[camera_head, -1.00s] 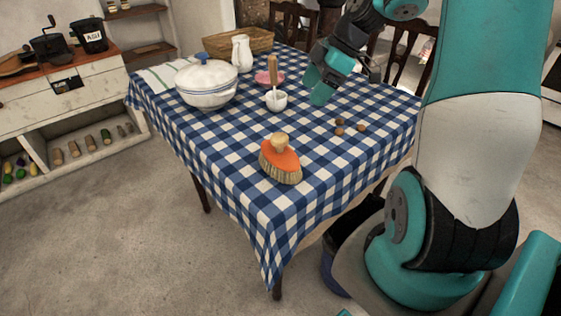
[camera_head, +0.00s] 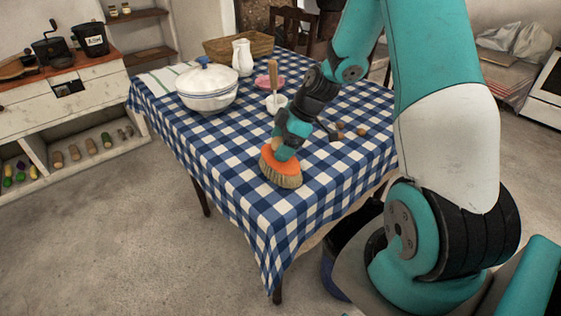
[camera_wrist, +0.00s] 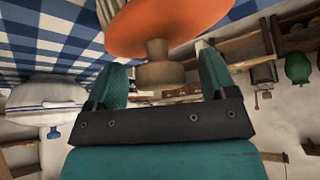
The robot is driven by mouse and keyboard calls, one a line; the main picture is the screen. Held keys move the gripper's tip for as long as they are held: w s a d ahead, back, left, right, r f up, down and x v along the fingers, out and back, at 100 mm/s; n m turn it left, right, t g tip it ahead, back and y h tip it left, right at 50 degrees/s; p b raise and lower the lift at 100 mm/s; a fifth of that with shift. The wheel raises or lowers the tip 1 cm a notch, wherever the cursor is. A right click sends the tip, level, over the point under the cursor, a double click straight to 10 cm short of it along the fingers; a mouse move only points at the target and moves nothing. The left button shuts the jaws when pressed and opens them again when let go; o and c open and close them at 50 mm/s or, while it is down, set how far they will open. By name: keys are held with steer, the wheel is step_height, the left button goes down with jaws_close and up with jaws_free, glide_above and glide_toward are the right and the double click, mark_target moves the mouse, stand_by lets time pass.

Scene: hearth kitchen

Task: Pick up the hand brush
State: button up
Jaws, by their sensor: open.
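The hand brush (camera_head: 282,172) has an orange body, pale bristles and a wooden knob. It sits on the blue and white checked tablecloth near the table's front corner. My gripper (camera_head: 284,148) is right at the brush's knob and partly hides it in the head view. In the wrist view the knob of the brush (camera_wrist: 158,65) is between the two teal fingers of my gripper (camera_wrist: 160,82). The fingers are open, with a gap visible on each side of the knob.
A white lidded tureen (camera_head: 207,92), a white pitcher (camera_head: 243,57), a basket (camera_head: 224,46) and a small white mortar (camera_head: 276,103) with a pestle stand farther back on the checked table (camera_head: 215,145). Small brown nuts (camera_head: 361,132) lie to the right. The front corner is clear.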

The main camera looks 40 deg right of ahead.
steer(key=shift+w+a+f, duration=0.1)
steer(key=shift+a+f, duration=0.05)
steer(key=shift+f, duration=0.2)
steer(key=c, duration=1.3)
steer(key=shift+c, duration=0.2)
steer(key=shift+r, duration=0.15)
step_height(320, 180, up, 20)
steer(key=p, duration=0.1)
